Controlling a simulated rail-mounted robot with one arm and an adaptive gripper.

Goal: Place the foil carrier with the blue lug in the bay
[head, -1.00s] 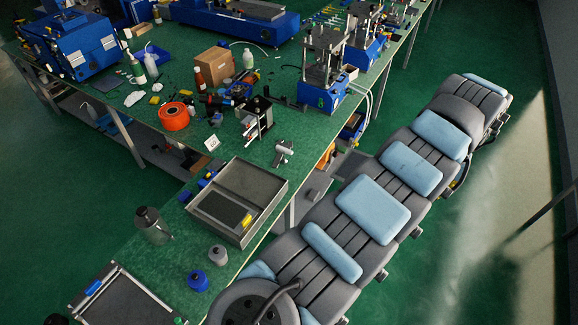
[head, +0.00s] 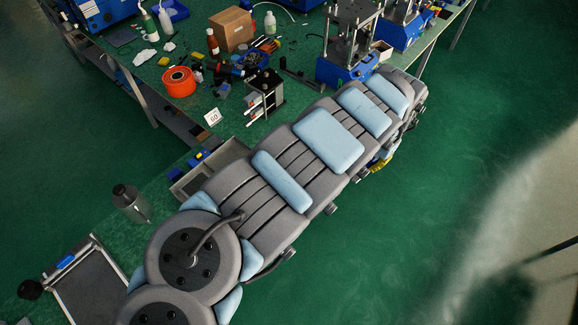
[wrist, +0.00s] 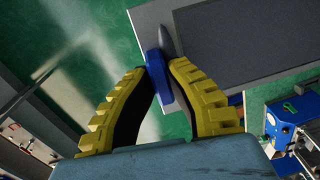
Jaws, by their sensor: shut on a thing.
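In the wrist view my gripper (wrist: 166,72) has its two yellow ridged fingers closed at the tips on the blue lug (wrist: 158,78) of the foil carrier. The foil carrier (wrist: 150,22) is a flat grey frame around a dark sheet, extending past the fingertips to the upper right and cut off by the picture edge. In the head view only a bit of yellow finger (head: 376,164) shows beneath my arm, beyond the bench edge; the held carrier is hidden there. I cannot make out the bay for certain.
My arm covers part of the bench and a grey tray (head: 190,183). A framed dark panel with a blue piece (head: 66,262) lies at lower left, near a dark-capped bottle (head: 130,203). A blue-based press (head: 345,72) stands close behind my arm. Open green floor lies right.

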